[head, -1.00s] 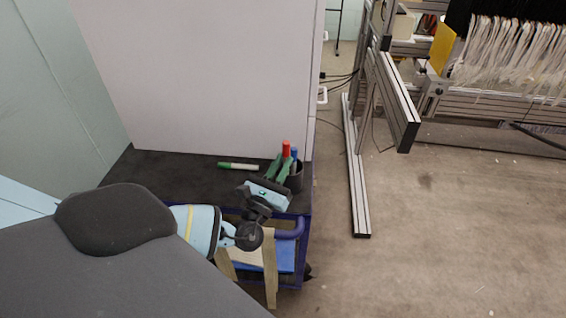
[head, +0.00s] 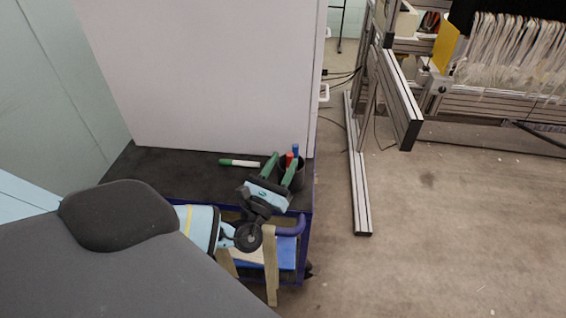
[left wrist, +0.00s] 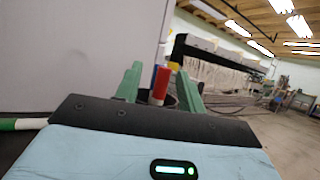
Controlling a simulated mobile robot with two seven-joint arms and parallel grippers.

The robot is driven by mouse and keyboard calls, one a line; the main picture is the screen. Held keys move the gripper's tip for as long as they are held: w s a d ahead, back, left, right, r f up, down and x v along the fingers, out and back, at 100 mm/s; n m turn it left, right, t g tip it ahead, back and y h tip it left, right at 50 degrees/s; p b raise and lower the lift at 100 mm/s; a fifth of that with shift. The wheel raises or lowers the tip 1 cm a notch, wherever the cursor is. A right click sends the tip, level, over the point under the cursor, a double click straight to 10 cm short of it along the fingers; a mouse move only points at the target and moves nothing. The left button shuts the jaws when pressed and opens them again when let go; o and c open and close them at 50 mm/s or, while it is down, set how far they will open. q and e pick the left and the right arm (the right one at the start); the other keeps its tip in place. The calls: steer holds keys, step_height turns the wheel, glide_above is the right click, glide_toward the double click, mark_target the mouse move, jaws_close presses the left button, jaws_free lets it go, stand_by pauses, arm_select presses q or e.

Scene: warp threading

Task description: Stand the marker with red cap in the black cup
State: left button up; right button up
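The black cup (head: 298,180) stands near the right edge of the dark cart top. The marker with red cap (head: 289,159) stands in it, its red end low near the rim, beside a blue-capped marker (head: 295,150). The red-capped marker also shows in the left wrist view (left wrist: 160,86), upright between the fingers with gaps at both sides. My left gripper (head: 280,168) is open at the cup, with its green fingers spread around the red cap. The gripper body hides part of the cup. My right gripper is out of view.
A green-and-white marker (head: 239,163) lies on the cart top (head: 190,175) left of the cup. A tall pale panel (head: 210,80) rises behind the cart. A metal frame (head: 360,180) stands on the floor to the right, with open floor beyond it.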

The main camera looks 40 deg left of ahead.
arm_select(q)
steer(key=v, duration=0.7)
steer(key=shift+b, duration=0.45)
stand_by(0.4)
